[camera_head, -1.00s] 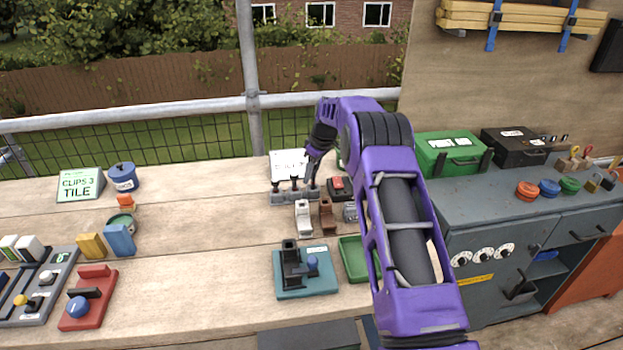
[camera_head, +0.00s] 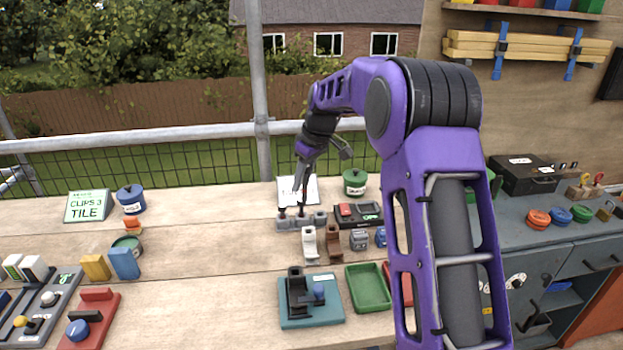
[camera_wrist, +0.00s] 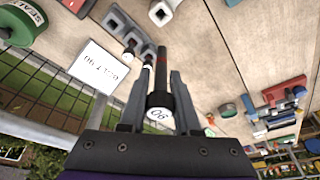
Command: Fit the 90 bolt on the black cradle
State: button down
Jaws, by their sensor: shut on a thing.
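My gripper (camera_head: 299,187) hangs above the grey rack at the back of the bench. In the wrist view my gripper (camera_wrist: 160,90) is shut on the 90 bolt (camera_wrist: 158,113), whose white cap reads 90 and whose dark shaft points away from the wrist. The black cradle (camera_head: 296,292) stands on a teal base (camera_head: 325,316) at the front of the bench, with a blue knob (camera_head: 318,291) beside it. The gripper is well behind and above the cradle. The grey rack (camera_head: 302,223) has other dark bolts standing in it.
White (camera_head: 309,246) and brown (camera_head: 333,243) blocks stand between rack and cradle. A green tray (camera_head: 368,287) lies right of the teal base. A white sign (camera_head: 298,190) stands behind the rack. Bare planks lie left of the cradle.

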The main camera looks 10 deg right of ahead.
jog(key=s+a+r, duration=0.1)
jog(key=s+a, duration=0.2)
jog(key=s, duration=0.4)
jog(key=b, duration=0.1)
send_over(289, 268)
jog(key=shift+s+d+f+b, duration=0.1)
jog(key=shift+d+f+b, duration=0.05)
jog(key=shift+f+b, duration=1.4)
jog(key=shift+s+d+f+b, duration=0.1)
jog(key=shift+f+b, duration=0.9)
jog(key=shift+f, duration=0.95)
jog(key=shift+s+d+f+b, duration=0.1)
jog(key=shift+d+f+b, duration=0.05)
jog(key=shift+f+b, duration=1.4)
jog(key=shift+f, duration=0.75)
jog(key=c, duration=0.5)
grip_release()
jog(key=shift+c, duration=0.2)
notch_tip(289, 268, up, 7)
jog(key=p, duration=0.5)
